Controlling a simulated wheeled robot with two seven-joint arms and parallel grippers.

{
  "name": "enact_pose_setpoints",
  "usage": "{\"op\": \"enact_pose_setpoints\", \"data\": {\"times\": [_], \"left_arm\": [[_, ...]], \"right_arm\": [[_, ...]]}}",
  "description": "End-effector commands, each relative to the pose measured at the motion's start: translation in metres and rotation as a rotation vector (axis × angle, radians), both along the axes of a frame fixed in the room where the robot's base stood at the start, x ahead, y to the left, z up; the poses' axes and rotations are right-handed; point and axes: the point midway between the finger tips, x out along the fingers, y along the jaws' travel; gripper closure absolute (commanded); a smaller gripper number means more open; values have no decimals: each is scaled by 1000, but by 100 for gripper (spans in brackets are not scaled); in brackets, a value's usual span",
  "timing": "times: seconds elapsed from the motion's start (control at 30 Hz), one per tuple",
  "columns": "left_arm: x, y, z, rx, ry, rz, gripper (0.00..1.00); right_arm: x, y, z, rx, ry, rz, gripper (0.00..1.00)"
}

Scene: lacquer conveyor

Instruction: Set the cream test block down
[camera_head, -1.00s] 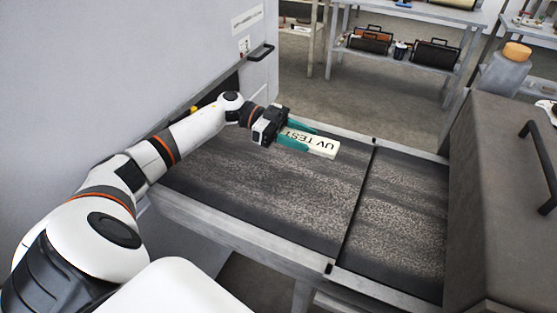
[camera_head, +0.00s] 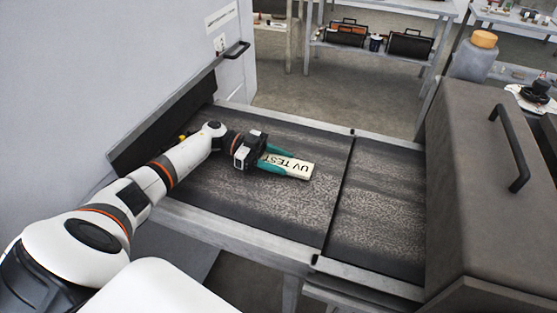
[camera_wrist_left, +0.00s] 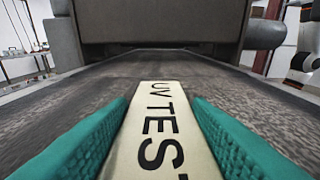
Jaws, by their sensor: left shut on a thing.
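The cream test block (camera_head: 299,167), a flat bar marked "UV TEST", is between the teal fingers of my left gripper (camera_head: 283,165). The gripper is shut on it, one finger along each long side. In the left wrist view the block (camera_wrist_left: 160,120) points away down the belt between the two fingers (camera_wrist_left: 160,135). The block is low over the dark speckled conveyor belt (camera_head: 270,215), left of the belt's dark cross seam. I cannot tell whether its underside touches the belt. My right gripper is not in view.
A brown machine housing (camera_head: 465,170) with a black handle stands at the belt's right end. A pale wall or cabinet with a dark opening (camera_head: 165,125) is at the left end. Metal rails (camera_head: 240,232) edge the belt. The belt around the block is clear.

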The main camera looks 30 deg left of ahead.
Motion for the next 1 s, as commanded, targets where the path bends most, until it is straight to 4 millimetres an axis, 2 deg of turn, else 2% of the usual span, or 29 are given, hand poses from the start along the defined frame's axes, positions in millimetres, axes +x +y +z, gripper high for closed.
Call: {"op": "enact_pose_setpoints", "data": {"times": [0.1, 0.13, 0.27, 0.6, 1.0], "left_arm": [[0, 0, -4, 0, 0, 0, 78], [0, 0, -4, 0, 0, 0, 53], [0, 0, -3, 0, 0, 0, 33], [0, 1, 2, 0, 0, 1, 33], [-14, 61, 7, 2, 0, 2, 33]], "right_arm": [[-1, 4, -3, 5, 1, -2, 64], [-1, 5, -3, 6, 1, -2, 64], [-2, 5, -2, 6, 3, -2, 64], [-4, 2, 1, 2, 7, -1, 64], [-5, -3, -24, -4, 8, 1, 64]]}}
